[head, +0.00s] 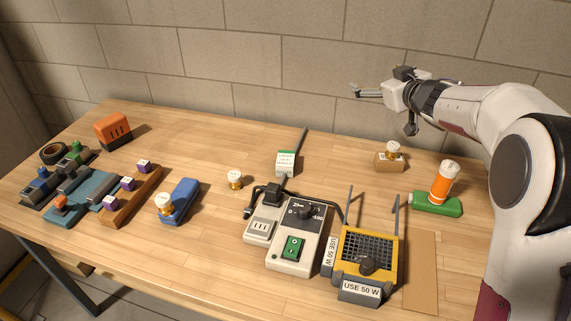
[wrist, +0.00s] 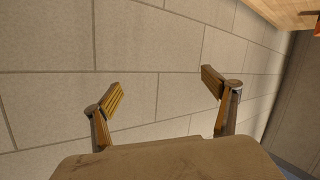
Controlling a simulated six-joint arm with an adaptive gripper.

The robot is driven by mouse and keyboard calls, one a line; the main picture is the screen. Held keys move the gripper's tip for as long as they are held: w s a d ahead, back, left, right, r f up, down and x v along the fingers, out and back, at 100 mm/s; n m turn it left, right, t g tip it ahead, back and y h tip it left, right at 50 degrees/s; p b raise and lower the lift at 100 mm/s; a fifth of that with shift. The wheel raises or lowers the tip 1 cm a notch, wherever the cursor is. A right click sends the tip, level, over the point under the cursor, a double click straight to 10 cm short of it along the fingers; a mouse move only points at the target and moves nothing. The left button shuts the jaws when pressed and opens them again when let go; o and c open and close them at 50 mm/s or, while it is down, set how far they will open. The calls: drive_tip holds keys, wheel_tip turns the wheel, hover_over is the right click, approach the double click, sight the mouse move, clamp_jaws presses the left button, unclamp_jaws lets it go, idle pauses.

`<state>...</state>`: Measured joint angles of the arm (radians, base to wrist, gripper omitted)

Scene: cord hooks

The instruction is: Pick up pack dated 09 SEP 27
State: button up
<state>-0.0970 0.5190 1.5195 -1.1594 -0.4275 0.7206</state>
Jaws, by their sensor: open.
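My gripper (head: 381,108) is raised above the back right of the table, in front of the block wall. In the wrist view its two fingers (wrist: 162,80) are spread wide with only wall between them. No date reading 09 SEP 27 is legible in either view, so I cannot tell which thing is the dated pack.
A grey tester (head: 287,238) and yellow device (head: 367,252) labelled USE 50 W stand front centre. The back left middle is clear.

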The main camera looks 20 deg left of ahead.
drive_tip(key=w+a+f+n+g+y, duration=0.1)
drive_tip(key=a+f+n+g+y, duration=0.15)
drive_tip(key=a+f, duration=0.45)
drive_tip(key=n+g+y, duration=0.4)
drive_tip(key=g, duration=0.4)
approach(288, 159)
drive_tip(key=x, duration=0.2)
drive_tip(key=shift+w+a+h, duration=0.25)
drive_tip(key=shift+a, duration=0.1)
drive_tip(key=shift+s+a+f, duration=0.1)
drive_tip(key=shift+s+f, duration=0.2)
drive_tip(key=shift+f, duration=0.1)
drive_tip(key=shift+x, duration=1.3)
drive_tip(key=shift+a, duration=0.15)
drive_tip(key=shift+r+x, duration=0.15)
drive_tip(key=shift+x, duration=1.05)
drive_tip(key=shift+r+x, duration=0.15)
drive_tip(key=shift+x, duration=1.1)
